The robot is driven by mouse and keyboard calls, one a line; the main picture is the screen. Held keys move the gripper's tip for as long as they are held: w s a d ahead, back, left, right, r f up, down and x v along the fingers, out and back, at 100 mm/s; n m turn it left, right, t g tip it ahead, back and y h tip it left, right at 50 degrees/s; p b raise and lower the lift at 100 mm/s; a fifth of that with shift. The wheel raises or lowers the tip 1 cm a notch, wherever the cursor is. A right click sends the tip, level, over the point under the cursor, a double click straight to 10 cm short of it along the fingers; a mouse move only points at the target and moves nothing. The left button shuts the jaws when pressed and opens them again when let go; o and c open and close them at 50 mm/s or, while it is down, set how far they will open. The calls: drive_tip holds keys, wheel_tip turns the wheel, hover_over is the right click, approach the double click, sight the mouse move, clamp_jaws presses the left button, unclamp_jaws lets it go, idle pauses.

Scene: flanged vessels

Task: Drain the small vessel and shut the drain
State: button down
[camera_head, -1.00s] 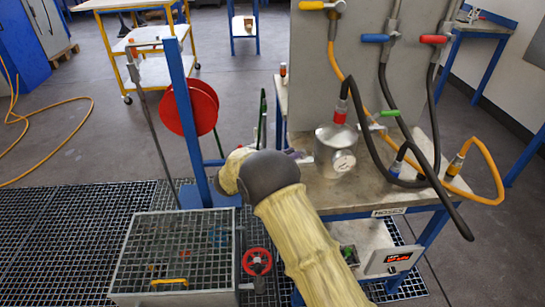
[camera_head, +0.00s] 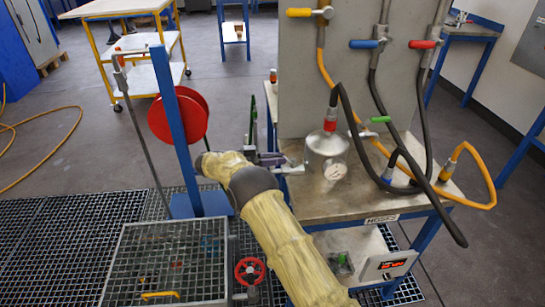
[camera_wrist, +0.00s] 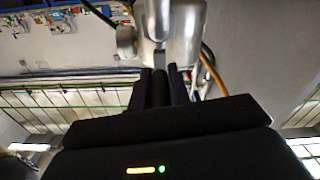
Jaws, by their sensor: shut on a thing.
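The small vessel (camera_head: 326,152) is a shiny metal cylinder with a red-banded neck and a round white gauge (camera_head: 335,170), upright on the bench. A metal stub (camera_head: 293,169) sticks out from its left side. My gripper (camera_head: 275,160) is at the end of this stub, shut on a narrow part; what part it is, I cannot tell. In the wrist view my gripper (camera_wrist: 161,90) has its dark fingers close around a dark piece, in line with the metal vessel (camera_wrist: 185,30) above. A green lever (camera_head: 375,120) sits right of the vessel. The fluid level is hidden.
The bench (camera_head: 400,205) carries looped dark and yellow hoses. A grey panel (camera_head: 345,65) with colored valves stands behind. A blue post with a red reel (camera_head: 178,115) is left of my arm. A grated tank (camera_head: 165,260) with a red handwheel (camera_head: 250,270) is in front.

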drive_tip(key=shift+w+d+r, duration=0.15)
drive_tip(key=shift+r, duration=0.1)
drive_tip(key=c, duration=1.3)
unclamp_jaws()
drive_tip(key=shift+d+f+g, duration=0.1)
drive_tip(key=shift+g, duration=0.3)
drive_tip(key=shift+a+f, duration=0.15)
drive_tip(key=shift+a, duration=0.45)
drive_tip(key=shift+s+a+b, duration=0.25)
drive_tip(key=shift+a, duration=1.45)
drive_tip(key=shift+s+a+b, duration=0.2)
drive_tip(key=shift+a+b, duration=0.05)
drive_tip(key=shift+a, duration=1.4)
